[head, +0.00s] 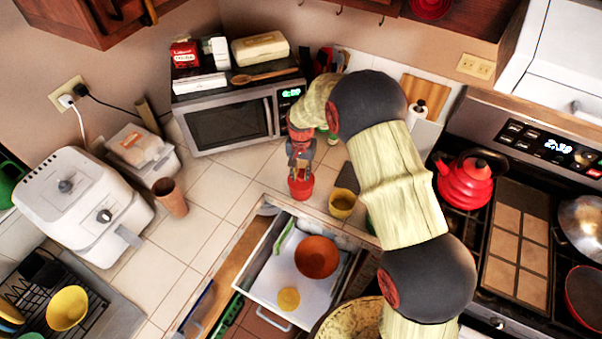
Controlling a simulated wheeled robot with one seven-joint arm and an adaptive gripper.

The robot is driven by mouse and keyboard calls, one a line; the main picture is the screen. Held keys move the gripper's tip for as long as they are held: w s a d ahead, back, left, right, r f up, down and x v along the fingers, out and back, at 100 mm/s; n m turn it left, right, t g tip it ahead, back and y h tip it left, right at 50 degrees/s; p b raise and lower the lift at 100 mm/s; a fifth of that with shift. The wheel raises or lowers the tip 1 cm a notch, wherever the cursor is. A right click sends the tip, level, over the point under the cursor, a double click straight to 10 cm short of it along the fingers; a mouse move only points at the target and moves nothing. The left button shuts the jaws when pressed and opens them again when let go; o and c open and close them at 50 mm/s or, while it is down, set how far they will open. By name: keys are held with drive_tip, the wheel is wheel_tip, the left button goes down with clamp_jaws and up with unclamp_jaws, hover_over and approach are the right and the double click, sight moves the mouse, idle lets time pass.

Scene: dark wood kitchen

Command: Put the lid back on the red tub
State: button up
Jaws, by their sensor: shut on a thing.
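The red tub (300,188) stands upright on the tiled counter, just behind the open drawer and in front of the microwave. My gripper (301,163) points down right above the tub, with its fingertips at or very near the tub's top. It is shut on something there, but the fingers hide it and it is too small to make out. I cannot tell whether it is the lid or the tub's rim. No lid shows clearly on the counter. A flat yellow round thing (289,299) lies in the drawer; I cannot tell what it is.
A yellow cup (342,204) stands close on the right of the tub. The open drawer (262,287) holds an orange bowl (316,257). The microwave (229,120) is behind, a brown cup (171,198) to the left. The red kettle (466,182) sits on the stove. Counter left of the tub is clear.

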idle(0.4)
drive_tip(key=o, duration=0.9)
drive_tip(key=shift+o, duration=1.1)
drive_tip(key=o, duration=0.3)
drive_tip(key=shift+r, duration=0.1)
drive_tip(key=shift+r+p, duration=1.6)
drive_tip(key=shift+r, duration=1.85)
drive_tip(key=shift+c, duration=0.8)
clamp_jaws()
